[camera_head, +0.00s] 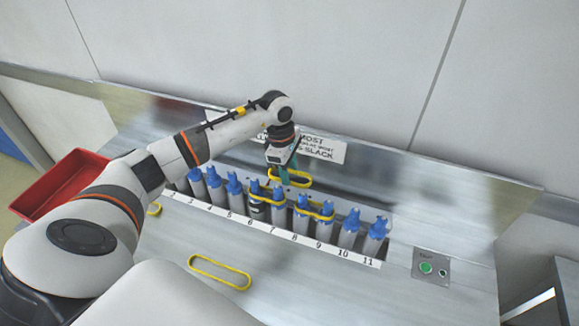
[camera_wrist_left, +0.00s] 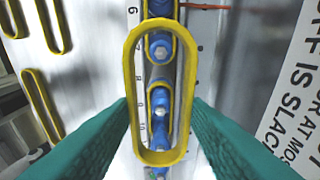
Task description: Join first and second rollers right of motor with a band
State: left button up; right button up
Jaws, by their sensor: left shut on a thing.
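My left gripper (camera_head: 287,171) is shut on a yellow band (camera_head: 298,183) and holds it above the roller row. In the left wrist view the held band (camera_wrist_left: 131,85) is a long loop between the teal fingertips (camera_wrist_left: 158,115), with blue roller tops below it. The rollers (camera_head: 350,228) stand upright in a numbered row. One with a dark body (camera_head: 257,211), near number 6, looks like the motor. A yellow band (camera_head: 262,199) appears to loop around it and its right neighbour. Another band (camera_head: 318,213) appears to loop around rollers near 8 and 9. The right gripper is not in view.
A loose yellow band (camera_head: 220,272) lies on the metal table, and another (camera_head: 153,209) lies partly hidden by my arm. A red tray (camera_head: 58,184) is at the left. A panel with a green button (camera_head: 426,268) is at the right. A printed sign (camera_head: 320,149) stands behind the rollers.

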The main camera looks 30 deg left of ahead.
pick_arm(q)
notch_tip(320, 180, down, 9)
jog(key=b, duration=0.6)
dwell(0.4)
jog(key=shift+r, duration=0.15)
jog(key=o, duration=1)
jog(key=shift+o, duration=0.2)
notch_tip(320, 180, up, 12)
jog(key=a+b, duration=0.1)
jog(key=b, duration=0.1)
jog(key=shift+s+a+b, duration=0.15)
jog(key=shift+a+b, duration=0.2)
jog(key=shift+b, duration=0.05)
jog(key=shift+s, duration=0.1)
